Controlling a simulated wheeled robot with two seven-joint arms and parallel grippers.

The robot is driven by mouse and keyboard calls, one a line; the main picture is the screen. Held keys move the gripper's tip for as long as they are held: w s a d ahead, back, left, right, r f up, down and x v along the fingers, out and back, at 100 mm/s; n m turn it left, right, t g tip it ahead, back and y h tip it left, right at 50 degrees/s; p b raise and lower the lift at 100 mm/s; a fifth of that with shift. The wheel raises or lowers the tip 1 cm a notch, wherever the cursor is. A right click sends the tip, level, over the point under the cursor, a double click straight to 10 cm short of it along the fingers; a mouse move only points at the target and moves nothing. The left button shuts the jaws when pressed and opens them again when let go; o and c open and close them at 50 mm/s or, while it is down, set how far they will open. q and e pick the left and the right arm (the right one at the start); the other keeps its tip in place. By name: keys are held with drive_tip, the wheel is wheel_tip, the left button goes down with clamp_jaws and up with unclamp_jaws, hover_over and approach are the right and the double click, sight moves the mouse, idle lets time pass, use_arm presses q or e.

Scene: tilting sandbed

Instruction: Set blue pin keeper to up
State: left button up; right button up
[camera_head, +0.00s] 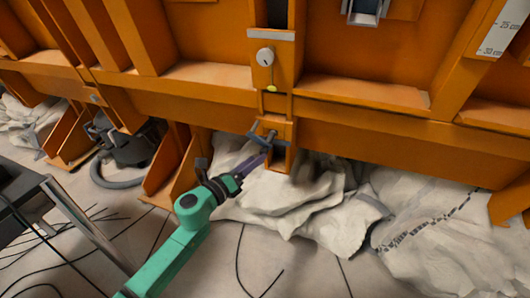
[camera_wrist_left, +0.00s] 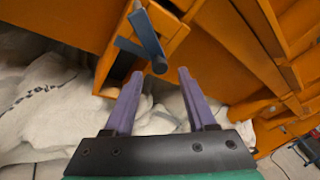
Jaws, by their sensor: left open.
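The blue pin keeper (camera_head: 264,136) is a blue-grey bar with a cross piece, on a small orange bracket below the orange frame, in the middle of the head view. In the left wrist view the keeper (camera_wrist_left: 149,36) shows close up, with a round dark end pointing towards me. My left gripper (camera_head: 257,161) has purple fingers and reaches up from below to just short of the keeper. In the left wrist view the open left gripper (camera_wrist_left: 160,73) has empty space between its fingertips, with the keeper's round end seen between and just above them. I cannot tell whether they touch.
The orange frame (camera_head: 365,92) with ribs spans the top. White crumpled sheeting (camera_head: 280,205) lies below and behind the bracket. A dark vacuum-like machine (camera_head: 130,145) and a grey table (camera_head: 45,190) stand left. Cables cross the floor.

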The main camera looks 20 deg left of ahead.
use_arm(q)
drive_tip(key=x, duration=0.5)
drive_tip(key=shift+w, duration=0.1)
clamp_jaws()
idle(1.2)
